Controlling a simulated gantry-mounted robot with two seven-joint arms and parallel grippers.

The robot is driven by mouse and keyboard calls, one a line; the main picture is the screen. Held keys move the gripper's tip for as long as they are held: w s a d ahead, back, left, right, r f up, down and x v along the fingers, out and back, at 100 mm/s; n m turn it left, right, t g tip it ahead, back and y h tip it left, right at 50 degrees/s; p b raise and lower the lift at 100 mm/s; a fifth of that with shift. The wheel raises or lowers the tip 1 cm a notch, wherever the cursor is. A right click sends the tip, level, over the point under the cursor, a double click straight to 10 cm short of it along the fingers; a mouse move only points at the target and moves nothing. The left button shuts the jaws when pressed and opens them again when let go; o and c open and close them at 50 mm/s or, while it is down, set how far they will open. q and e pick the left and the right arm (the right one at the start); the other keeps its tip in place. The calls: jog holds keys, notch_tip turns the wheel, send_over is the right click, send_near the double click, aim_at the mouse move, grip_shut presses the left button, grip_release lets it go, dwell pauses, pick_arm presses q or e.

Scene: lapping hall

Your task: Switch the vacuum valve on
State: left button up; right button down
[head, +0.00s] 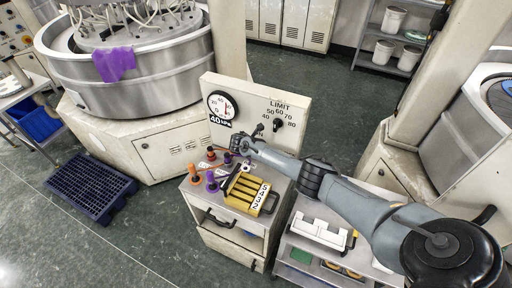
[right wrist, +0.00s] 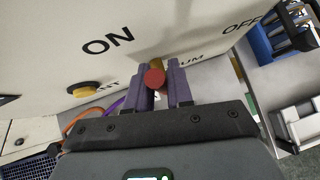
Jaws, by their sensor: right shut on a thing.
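The vacuum valve's handle shows in the right wrist view as a red round end (right wrist: 154,78) with a yellow part behind it. It sits between the ON and OFF marks on the pale panel (right wrist: 165,20); I cannot tell which mark it points to. In the head view my right gripper (head: 240,143) is at the low front of the panel and hides the valve. My left gripper is not in view.
The panel carries a gauge (head: 221,106) and a LIMIT dial (head: 278,124). A yellow button (right wrist: 83,89) is left of the handle. Below the panel, a cart (head: 240,228) holds purple and orange tools and a yellow block rack (head: 243,190). A shelf cart stands to its right.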

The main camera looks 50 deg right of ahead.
jog(key=shift+f, duration=0.15)
jog(key=c, duration=1.1)
grip_release()
jog(key=shift+a, duration=0.1)
jog(key=shift+a+r+p, duration=0.3)
jog(key=shift+a+r, duration=0.05)
jog(key=shift+r, duration=0.25)
jog(key=p+v, duration=0.1)
jog(key=v, duration=0.8)
jog(key=shift+a, duration=0.25)
